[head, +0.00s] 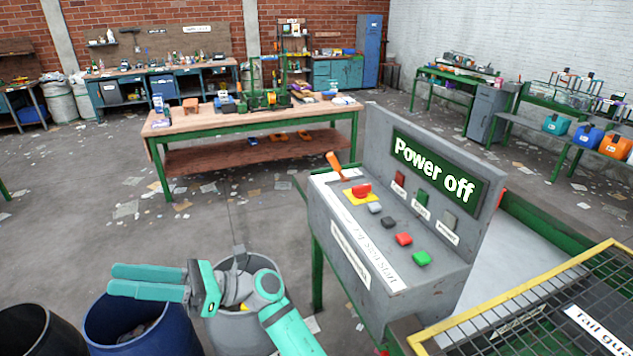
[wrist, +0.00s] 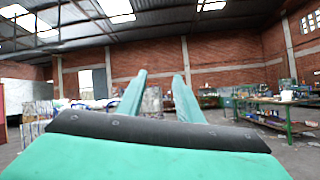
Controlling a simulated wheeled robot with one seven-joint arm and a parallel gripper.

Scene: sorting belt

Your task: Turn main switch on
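The grey control box (head: 385,235) stands right of centre in the head view. Its dark green sign (head: 436,172) reads "Power off". An orange-handled lever (head: 337,166) leans up and left at the far left corner of that top. I cannot read which one is labelled the main switch. My gripper (head: 112,280) is left of the box, apart from it, pointing left over the bins. In the wrist view its two fingers (wrist: 160,76) stand apart with nothing between them.
Grey, red and green buttons (head: 421,258) line the box's top. A yellow-edged mesh guard (head: 540,310) is at the lower right. A blue bin (head: 150,340) and a grey bin (head: 235,335) stand under my arm. A workbench (head: 255,125) stands behind; littered floor lies between.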

